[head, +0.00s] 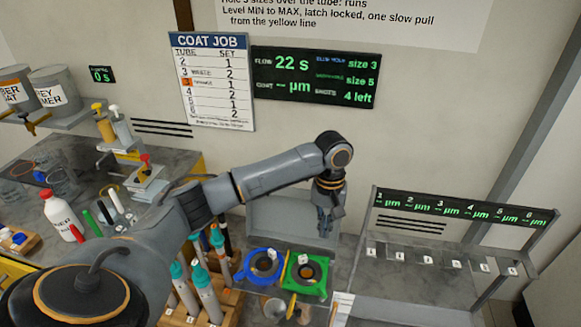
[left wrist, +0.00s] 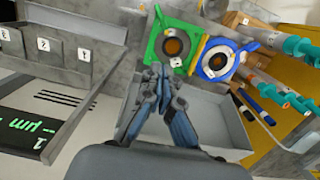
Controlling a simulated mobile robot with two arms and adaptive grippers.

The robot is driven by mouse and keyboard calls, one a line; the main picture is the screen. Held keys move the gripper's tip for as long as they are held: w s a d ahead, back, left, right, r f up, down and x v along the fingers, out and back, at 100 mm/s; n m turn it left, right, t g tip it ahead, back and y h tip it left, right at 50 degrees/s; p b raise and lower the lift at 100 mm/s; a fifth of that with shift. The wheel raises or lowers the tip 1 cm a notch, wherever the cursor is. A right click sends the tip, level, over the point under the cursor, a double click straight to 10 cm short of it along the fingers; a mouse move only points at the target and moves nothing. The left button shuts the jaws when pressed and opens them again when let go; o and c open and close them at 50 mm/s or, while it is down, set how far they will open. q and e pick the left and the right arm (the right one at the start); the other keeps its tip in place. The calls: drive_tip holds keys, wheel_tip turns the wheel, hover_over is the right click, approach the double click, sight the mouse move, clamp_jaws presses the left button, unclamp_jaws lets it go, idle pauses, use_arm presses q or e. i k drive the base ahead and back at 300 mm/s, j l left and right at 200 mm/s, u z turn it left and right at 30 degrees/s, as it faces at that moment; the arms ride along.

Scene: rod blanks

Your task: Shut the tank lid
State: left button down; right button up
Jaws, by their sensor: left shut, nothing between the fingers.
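My left gripper (head: 325,226) hangs pointing down at the right end of an open grey box (head: 272,212). In the left wrist view its fingertips (left wrist: 161,72) are together with nothing between them. In that view the box (left wrist: 215,118) lies behind and to the right of the fingers. A green frame (head: 318,291) and a blue frame (head: 246,277), each around a round dark-centred opening, sit side by side in front of the box. I cannot tell which part is the tank lid. My right gripper is not in view.
Teal-ended tubes (head: 205,285) stand in a wooden rack left of the frames. A rack with a number display (head: 455,207) stands on the right. A white bottle (head: 62,217) and dispensers stand on the left bench. A small cup (head: 275,309) is in front.

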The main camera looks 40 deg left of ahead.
sight(288, 213)
drive_tip(key=i+j, duration=0.25)
drive_tip(key=j, duration=0.15)
drive_tip(key=i+j, duration=0.2)
drive_tip(key=j, duration=0.15)
drive_tip(key=i+j, duration=0.25)
drive_tip(key=j, duration=0.15)
